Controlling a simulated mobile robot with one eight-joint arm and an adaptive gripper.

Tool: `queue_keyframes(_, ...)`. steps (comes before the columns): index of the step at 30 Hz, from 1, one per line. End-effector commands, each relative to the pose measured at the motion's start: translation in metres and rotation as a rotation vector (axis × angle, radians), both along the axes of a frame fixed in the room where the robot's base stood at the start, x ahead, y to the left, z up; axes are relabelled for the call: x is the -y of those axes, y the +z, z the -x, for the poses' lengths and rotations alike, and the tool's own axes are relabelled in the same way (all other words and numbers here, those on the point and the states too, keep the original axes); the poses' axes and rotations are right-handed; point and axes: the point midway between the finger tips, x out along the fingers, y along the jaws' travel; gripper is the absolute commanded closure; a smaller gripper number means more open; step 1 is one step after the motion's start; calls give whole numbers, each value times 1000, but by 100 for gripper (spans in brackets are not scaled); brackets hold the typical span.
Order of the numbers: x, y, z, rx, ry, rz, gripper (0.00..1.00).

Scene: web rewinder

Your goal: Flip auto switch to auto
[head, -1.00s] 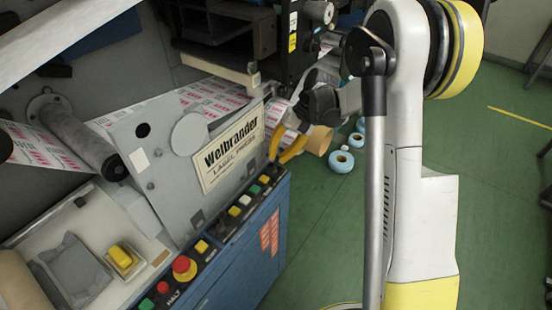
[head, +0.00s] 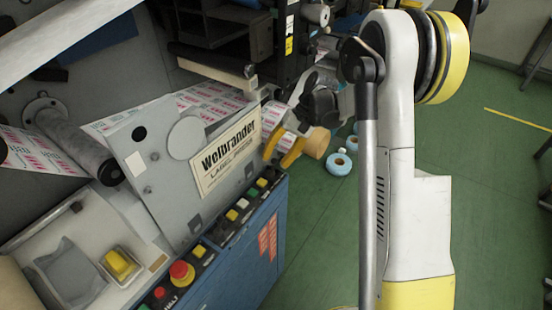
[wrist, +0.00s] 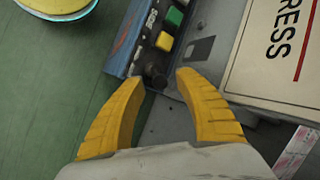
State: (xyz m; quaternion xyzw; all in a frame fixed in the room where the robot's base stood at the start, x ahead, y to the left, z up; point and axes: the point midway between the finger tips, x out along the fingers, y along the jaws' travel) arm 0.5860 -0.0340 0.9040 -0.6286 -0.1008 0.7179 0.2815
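In the wrist view, a small black knob (wrist: 155,74) sticks up near the end of the control panel, in line with a yellow button (wrist: 165,41) and a green button (wrist: 174,16). It appears to be the switch; its label and setting cannot be read. My gripper (wrist: 160,84) is open and empty, its two yellow fingers on either side of the knob's line, with the knob showing between the fingertips. I cannot tell whether they touch it. In the head view my gripper (head: 281,152) is just above the panel's far end, where the knob is hard to make out.
The blue cabinet (head: 240,262) carries a row of buttons and a red mushroom button (head: 181,273). The Welbrander sign plate (head: 228,153) rises beside the panel. Blue rolls (head: 339,164) lie on the green floor, which is open to the right.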

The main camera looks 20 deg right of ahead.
Motion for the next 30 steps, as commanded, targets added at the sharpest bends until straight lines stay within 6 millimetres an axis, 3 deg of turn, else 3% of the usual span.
queue_keyframes(8, 10, 16, -1, 1, 0, 0, 60)
queue_keyframes(21, 57, 91, -5, 1, 0, 0, 60)
queue_keyframes(30, 64, 102, -6, 0, 0, 0, 60)
